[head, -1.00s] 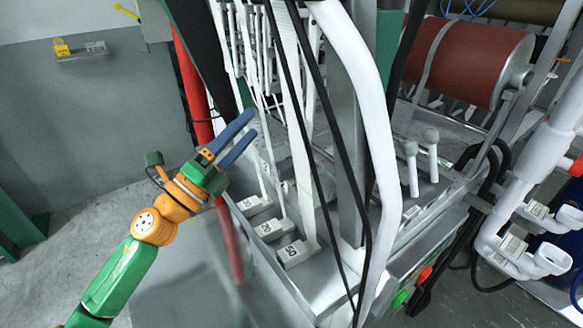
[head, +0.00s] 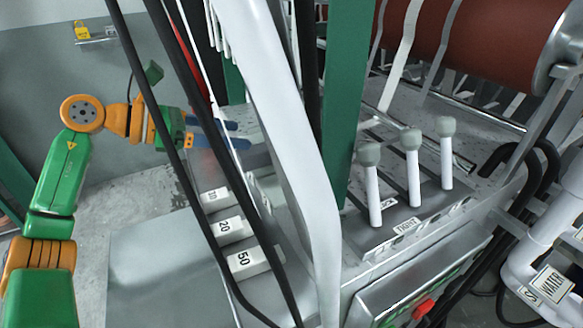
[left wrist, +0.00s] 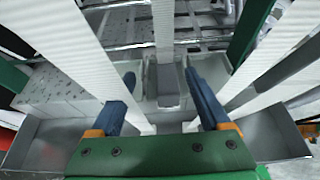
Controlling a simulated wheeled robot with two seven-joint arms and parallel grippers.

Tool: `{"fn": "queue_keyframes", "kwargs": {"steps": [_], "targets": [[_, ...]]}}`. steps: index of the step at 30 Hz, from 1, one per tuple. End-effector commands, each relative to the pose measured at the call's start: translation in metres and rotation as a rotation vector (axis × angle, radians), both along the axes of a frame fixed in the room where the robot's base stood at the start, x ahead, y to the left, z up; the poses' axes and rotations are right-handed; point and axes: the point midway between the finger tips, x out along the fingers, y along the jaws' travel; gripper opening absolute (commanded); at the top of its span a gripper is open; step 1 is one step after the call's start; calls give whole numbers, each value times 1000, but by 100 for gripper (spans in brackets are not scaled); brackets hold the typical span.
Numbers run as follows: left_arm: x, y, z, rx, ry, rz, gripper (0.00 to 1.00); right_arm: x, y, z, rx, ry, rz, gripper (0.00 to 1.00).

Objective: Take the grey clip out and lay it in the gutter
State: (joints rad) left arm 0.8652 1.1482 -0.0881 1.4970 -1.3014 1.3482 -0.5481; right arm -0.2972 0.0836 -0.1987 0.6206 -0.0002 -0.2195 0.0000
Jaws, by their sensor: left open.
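My left gripper (head: 236,134) reaches in from the left among the white straps, with its two blue fingers apart and nothing between them. In the left wrist view the open fingers (left wrist: 160,78) point at a small dark grey block (left wrist: 168,88), which looks like the grey clip. It sits in a paler grey frame, beyond and between the fingertips, apart from them. A grey block (head: 257,156) by the fingertips in the head view may be the same. A shallow metal trough (left wrist: 42,142), perhaps the gutter, runs below the fingers. My right gripper is out of view.
White straps (left wrist: 80,50) and a green post (head: 346,100) crowd the gripper. Labelled white blocks (head: 245,262) stand below. Several grey-knobbed levers (head: 412,165) and a red-brown roller (head: 490,40) are to the right.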

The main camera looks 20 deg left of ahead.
Motion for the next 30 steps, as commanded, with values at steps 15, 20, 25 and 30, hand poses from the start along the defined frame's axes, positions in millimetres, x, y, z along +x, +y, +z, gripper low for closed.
{"fn": "queue_keyframes", "kwargs": {"steps": [15,20,25,30], "targets": [[32,-41,-35,-6,3,-4,80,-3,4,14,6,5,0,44],[42,-49,-45,-2,0,-1,80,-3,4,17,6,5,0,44],[42,-49,-46,-1,0,-1,77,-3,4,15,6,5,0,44],[42,-49,-46,-1,0,-1,31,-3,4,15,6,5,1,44]]}}
